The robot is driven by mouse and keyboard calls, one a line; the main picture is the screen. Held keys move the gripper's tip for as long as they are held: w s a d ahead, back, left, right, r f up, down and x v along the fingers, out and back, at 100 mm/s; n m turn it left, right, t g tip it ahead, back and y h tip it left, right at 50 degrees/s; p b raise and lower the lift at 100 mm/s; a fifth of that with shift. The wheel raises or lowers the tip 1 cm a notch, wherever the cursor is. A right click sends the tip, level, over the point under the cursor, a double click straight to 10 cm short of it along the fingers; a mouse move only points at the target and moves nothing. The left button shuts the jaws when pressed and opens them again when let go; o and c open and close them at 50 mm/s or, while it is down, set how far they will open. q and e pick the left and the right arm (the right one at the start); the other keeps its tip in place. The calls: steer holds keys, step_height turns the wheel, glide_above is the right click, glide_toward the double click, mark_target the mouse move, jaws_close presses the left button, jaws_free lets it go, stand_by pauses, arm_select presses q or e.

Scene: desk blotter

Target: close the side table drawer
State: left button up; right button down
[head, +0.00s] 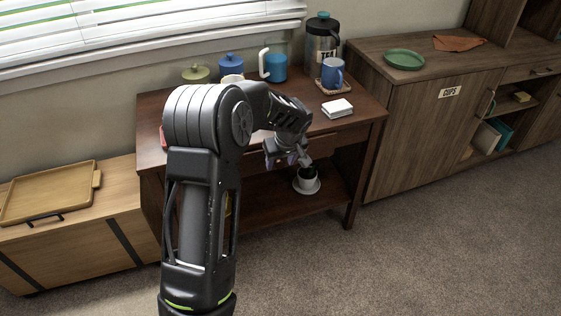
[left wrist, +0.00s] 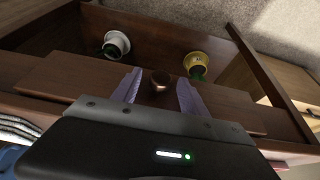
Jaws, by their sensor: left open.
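The dark wood side table (head: 372,108) stands against the wall under the window. Its drawer front (left wrist: 60,80) spans the left wrist view, with a round bronze knob (left wrist: 160,80) at its middle. My left gripper (head: 290,158) is at the front of the table, and my arm hides much of the drawer in the head view. In the left wrist view the gripper (left wrist: 158,92) is open, with one purple finger on each side of the knob. Contact with the knob cannot be told. How far the drawer stands out is unclear. My right gripper is not in view.
A white cup on a saucer (head: 306,186) stands on the lower shelf; a yellow mug (left wrist: 196,62) is there too. The tabletop holds a blue mug (head: 332,72), a tea canister (head: 322,42) and a white box (head: 337,108). Carpet (head: 420,240) in front is clear.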

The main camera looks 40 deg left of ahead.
arm_select(q)
steer(key=shift+c, duration=0.2)
jaws_close()
stand_by(1.1)
